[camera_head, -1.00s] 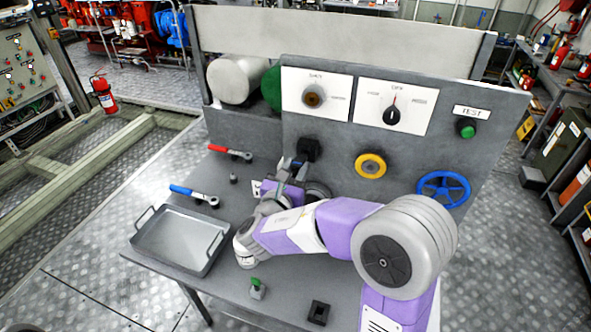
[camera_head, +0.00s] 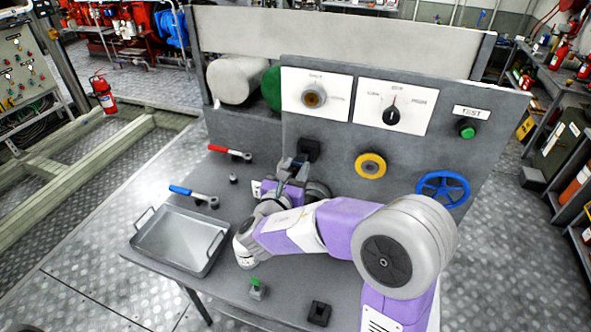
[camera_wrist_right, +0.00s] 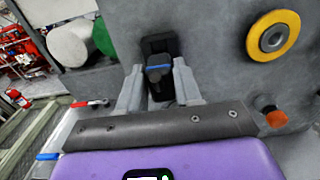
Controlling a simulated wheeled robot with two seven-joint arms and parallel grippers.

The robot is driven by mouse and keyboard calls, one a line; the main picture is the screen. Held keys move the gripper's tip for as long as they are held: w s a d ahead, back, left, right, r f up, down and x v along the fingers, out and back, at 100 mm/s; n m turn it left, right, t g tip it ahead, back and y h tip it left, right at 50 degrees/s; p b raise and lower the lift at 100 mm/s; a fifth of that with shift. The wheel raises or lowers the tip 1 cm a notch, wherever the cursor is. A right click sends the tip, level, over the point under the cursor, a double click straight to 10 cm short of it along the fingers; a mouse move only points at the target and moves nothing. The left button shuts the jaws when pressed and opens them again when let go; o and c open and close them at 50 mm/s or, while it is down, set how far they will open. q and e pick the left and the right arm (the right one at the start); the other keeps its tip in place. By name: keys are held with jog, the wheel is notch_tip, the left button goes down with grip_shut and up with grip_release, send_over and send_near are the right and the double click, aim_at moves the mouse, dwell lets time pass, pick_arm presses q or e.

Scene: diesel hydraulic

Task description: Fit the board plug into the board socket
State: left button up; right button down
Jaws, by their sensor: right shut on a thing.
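The board socket (camera_head: 311,146) is a black square piece on the grey upright panel, left of the yellow ring. It also shows in the right wrist view (camera_wrist_right: 159,43). My right gripper (camera_head: 292,170) is just below and in front of it. In the right wrist view, my right gripper (camera_wrist_right: 157,80) is shut on the board plug (camera_wrist_right: 158,72), a dark block with a blue band. The plug overlaps the lower part of the socket in that view; I cannot tell whether they touch. My left gripper is not in view.
A yellow ring (camera_head: 370,165) and blue handwheel (camera_head: 443,189) are on the panel to the right. A green-topped piece (camera_head: 257,289) and a black block (camera_head: 319,313) stand near the front edge.

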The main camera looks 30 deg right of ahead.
jog(key=shift+x, duration=1.4)
jog(key=c, duration=0.7)
grip_release()
